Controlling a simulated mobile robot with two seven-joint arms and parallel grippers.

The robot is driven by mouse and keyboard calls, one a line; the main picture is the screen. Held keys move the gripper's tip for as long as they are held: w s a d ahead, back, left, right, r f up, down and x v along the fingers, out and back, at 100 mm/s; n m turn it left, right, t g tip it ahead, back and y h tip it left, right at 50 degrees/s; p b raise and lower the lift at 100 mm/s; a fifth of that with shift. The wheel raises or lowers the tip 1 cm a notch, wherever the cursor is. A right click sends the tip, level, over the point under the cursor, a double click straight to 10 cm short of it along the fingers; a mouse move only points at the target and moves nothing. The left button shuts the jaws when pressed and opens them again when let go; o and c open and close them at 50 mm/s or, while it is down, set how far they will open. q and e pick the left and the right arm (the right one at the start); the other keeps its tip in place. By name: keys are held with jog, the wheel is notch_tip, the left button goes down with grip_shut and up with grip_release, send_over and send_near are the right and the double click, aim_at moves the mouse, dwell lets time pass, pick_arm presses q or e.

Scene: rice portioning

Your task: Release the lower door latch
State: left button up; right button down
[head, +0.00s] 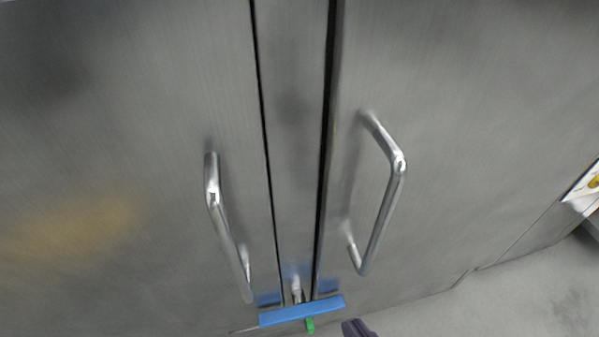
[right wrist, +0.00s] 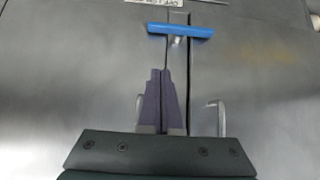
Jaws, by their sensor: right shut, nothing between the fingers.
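The lower door latch (head: 297,289) looks like a small metal piece low on the centre strip, just above a blue bar (head: 301,311). A green bit (head: 309,324) pokes out below the bar. In the right wrist view the blue bar (right wrist: 180,30) lies beyond my fingertips, with a pale metal piece at its middle. My right gripper (head: 354,327) shows only its purple tip at the bottom edge of the head view, right of the bar and apart from it in the picture. In the right wrist view its purple fingers (right wrist: 160,72) are together and empty. My left gripper is out of view.
Two steel doors carry bar handles, left (head: 216,205) and right (head: 385,215), which stick out on either side of the centre strip. The grey floor (head: 520,290) looks clear at the lower right. A white item with yellow (head: 592,183) is at the right edge.

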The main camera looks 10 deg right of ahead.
jog(key=b, duration=0.7)
send_over(325, 298)
jog(key=s, duration=0.3)
notch_tip(325, 298, down, 8)
jog(key=shift+s+d+r, duration=0.1)
jog(key=shift+s+r, duration=0.05)
jog(key=shift+r, duration=0.1)
jog(key=shift+w+f+b, duration=0.25)
jog(key=shift+f+b, duration=0.8)
jog(key=shift+f, duration=0.1)
jog(key=shift+s+f+b, duration=0.2)
jog(key=shift+f+b, duration=0.4)
jog(key=shift+f, duration=0.1)
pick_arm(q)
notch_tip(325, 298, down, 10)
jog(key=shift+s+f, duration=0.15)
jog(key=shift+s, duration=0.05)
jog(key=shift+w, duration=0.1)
pick_arm(e)
jog(key=shift+w, duration=0.1)
